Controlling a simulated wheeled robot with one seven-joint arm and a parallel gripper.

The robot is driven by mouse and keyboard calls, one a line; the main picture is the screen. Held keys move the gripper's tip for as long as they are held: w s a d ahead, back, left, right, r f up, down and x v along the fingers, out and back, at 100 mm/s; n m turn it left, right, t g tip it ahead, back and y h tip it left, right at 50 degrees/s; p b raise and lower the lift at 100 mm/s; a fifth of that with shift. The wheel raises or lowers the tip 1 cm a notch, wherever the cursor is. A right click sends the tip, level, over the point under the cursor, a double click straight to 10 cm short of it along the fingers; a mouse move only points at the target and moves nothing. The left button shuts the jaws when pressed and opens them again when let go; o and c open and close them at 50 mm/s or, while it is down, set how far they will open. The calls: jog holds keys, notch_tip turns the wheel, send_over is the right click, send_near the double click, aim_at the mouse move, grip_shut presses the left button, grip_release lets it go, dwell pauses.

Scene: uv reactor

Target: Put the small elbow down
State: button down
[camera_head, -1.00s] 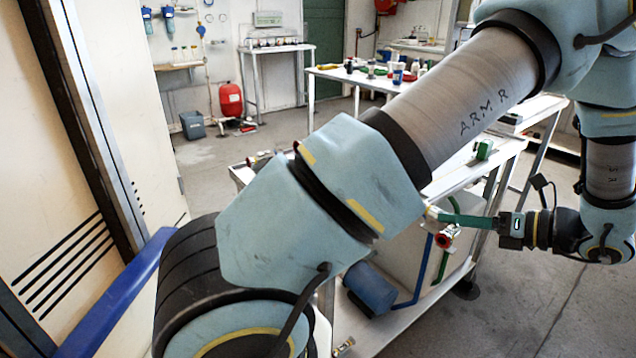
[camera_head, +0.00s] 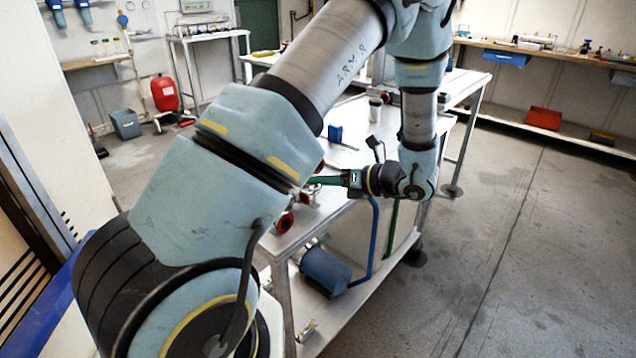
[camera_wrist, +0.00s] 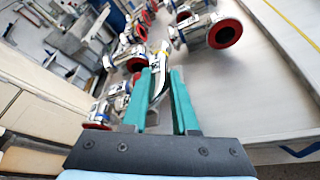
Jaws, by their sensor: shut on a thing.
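In the wrist view, the green fingers of my gripper (camera_wrist: 166,72) point ahead and are closed on the small elbow (camera_wrist: 159,62), a shiny metal piece partly hidden between them. In the head view my gripper (camera_head: 318,181) is at the near part of the cart top, beside several red-and-metal fittings. The held elbow (camera_head: 308,194) seems to be at the fingertips there, but my arm and the neighbouring fittings make it hard to separate. I cannot tell whether it touches the surface.
Flanged fittings with red faces stand close by, one at the right (camera_wrist: 224,34) and one at the left (camera_wrist: 100,117). The metal cart top (camera_wrist: 262,92) is bare at the right. A blue item (camera_head: 335,134) and a cup (camera_head: 375,110) stand farther back.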

jog(key=shift+a+f, duration=0.15)
jog(key=shift+f, duration=0.55)
jog(key=shift+f, duration=0.1)
jog(key=c, duration=0.7)
grip_release()
